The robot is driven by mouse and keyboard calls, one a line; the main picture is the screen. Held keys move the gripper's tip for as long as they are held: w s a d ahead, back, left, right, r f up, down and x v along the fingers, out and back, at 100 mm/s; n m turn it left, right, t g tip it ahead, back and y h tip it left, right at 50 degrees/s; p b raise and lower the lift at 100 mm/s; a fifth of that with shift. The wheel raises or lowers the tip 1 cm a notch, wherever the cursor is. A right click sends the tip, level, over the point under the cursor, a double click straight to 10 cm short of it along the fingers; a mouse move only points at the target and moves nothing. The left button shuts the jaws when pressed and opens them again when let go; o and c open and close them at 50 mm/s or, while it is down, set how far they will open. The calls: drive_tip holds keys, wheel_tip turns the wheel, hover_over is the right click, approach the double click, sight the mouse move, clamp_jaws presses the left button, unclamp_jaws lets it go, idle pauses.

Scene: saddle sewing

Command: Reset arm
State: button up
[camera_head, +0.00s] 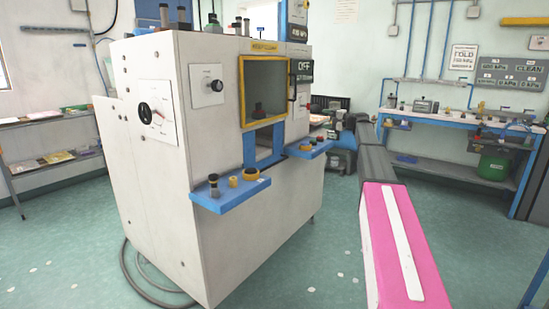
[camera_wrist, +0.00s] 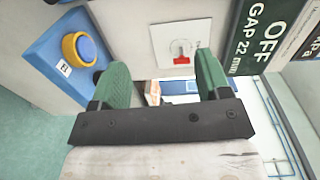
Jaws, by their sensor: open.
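My gripper (camera_wrist: 162,74) shows in the wrist view with its two green fingers spread wide apart and nothing between them. It is in front of the white machine (camera_head: 150,170), near a small white panel with a red switch (camera_wrist: 181,58). A blue shelf with a yellow ring (camera_wrist: 79,48) lies to the left of the fingers, apart from them. A dark green "OFF GAP 22 mm" sign (camera_wrist: 259,35) is to the right. In the head view my pink and grey arm reaches forward on the right of the machine; my fingers are hard to make out there.
The machine has a yellow-framed window (camera_head: 264,90) and two blue shelves, the left one (camera_head: 230,194) holding small parts. A blue workbench (camera_head: 465,125) stands at the back right and a grey rack (camera_head: 50,162) at the left. Green floor is open between the machine and my arm.

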drive_tip(key=s+a+f+n+g+h, duration=0.1)
drive_tip(key=s+a+f+g+h, duration=0.3)
drive_tip(key=s+f, duration=1)
drive_tip(key=s+a+f+n+g+h, duration=0.25)
drive_tip(key=s+a+f, duration=0.25)
drive_tip(key=s+f, duration=0.9)
drive_tip(key=s+d+f+n+g+h, duration=0.1)
drive_tip(key=s+f+g+h, duration=0.1)
drive_tip(key=s+f, duration=0.7)
drive_tip(key=s+d+f+n+g+h, duration=0.1)
drive_tip(key=s+f+n+h, duration=0.1)
drive_tip(key=s+f+h, duration=0.3)
drive_tip(key=s+f, duration=0.4)
drive_tip(key=s, duration=0.4)
drive_tip(key=shift+s+g, duration=0.25)
drive_tip(key=shift+g, duration=0.1)
drive_tip(key=shift+d+f+h, duration=0.1)
drive_tip(key=shift+h, duration=0.15)
